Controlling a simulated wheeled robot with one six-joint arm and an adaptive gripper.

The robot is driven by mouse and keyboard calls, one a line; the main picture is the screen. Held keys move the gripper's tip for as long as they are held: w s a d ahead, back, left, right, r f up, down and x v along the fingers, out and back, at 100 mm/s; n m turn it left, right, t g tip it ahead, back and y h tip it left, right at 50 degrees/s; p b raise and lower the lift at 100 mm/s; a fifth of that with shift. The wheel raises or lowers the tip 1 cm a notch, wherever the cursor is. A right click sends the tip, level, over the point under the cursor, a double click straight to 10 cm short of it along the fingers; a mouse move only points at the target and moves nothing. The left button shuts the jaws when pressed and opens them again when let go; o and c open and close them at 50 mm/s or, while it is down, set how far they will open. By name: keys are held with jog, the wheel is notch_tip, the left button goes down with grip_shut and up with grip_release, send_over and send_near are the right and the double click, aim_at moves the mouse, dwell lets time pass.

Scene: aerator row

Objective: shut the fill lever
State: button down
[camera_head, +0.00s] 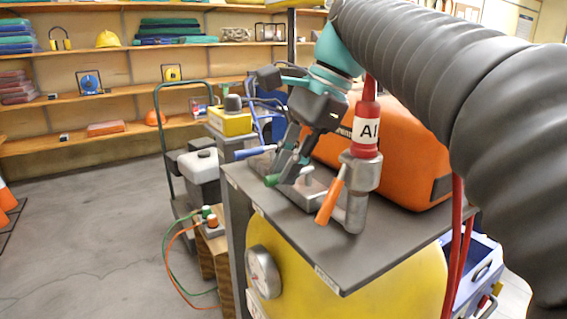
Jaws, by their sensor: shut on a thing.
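Three levers show on the grey bench top (345,262). A blue-handled lever (256,152) points left. A green-handled lever (272,180) is mostly hidden behind my fingers, with its green end showing. An orange-handled lever (330,201) slants down and left from an upright grey metal valve body (358,195). No label tells me which one is the fill lever. My gripper (288,170) points down, its dark fingers closed at the green-handled lever. The exact contact is hard to make out.
A yellow tank with a gauge (263,271) is below the bench top. Open floor lies left.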

jog(key=c, duration=1.1)
grip_release()
jog(key=shift+s+a, duration=0.1)
jog(key=shift+s, duration=0.1)
jog(key=shift+c, duration=0.2)
jog(key=shift+w, duration=0.1)
jog(key=shift+r, duration=0.1)
jog(key=v, duration=0.7)
jog(key=shift+d, duration=0.2)
jog(key=shift+r, duration=0.15)
